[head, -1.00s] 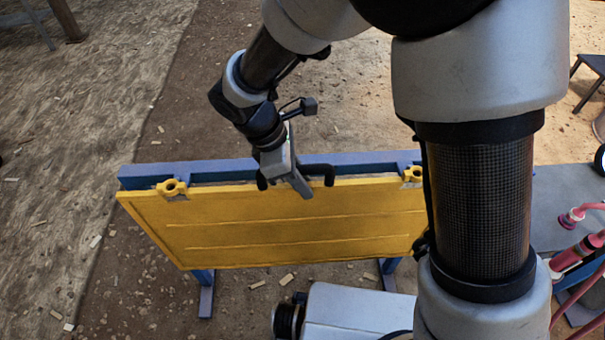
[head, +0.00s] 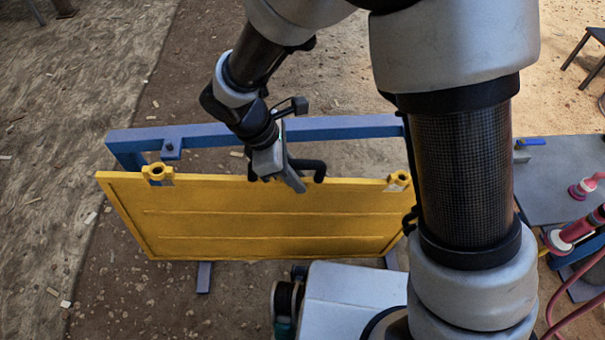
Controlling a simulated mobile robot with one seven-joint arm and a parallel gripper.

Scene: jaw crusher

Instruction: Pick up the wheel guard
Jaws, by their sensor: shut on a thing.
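The wheel guard (head: 265,222) is a wide yellow panel with ribs across its face, in the middle of the head view. Two yellow eyelets stand on its top edge, one near each end. A dark handle (head: 318,166) rises from the middle of the top edge. My gripper (head: 282,178) is shut on the wheel guard at this handle; the exact contact of the fingers is partly hidden. The panel hangs roughly upright in front of a blue stand (head: 215,136), with a gap between them at the top.
A grey table (head: 560,172) with pink and red fittings (head: 580,225) is at the right. A dark stool (head: 590,58) stands at the far right. Dirt ground with scattered chips (head: 66,304) lies open at the left. My own arm hides part of the right side.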

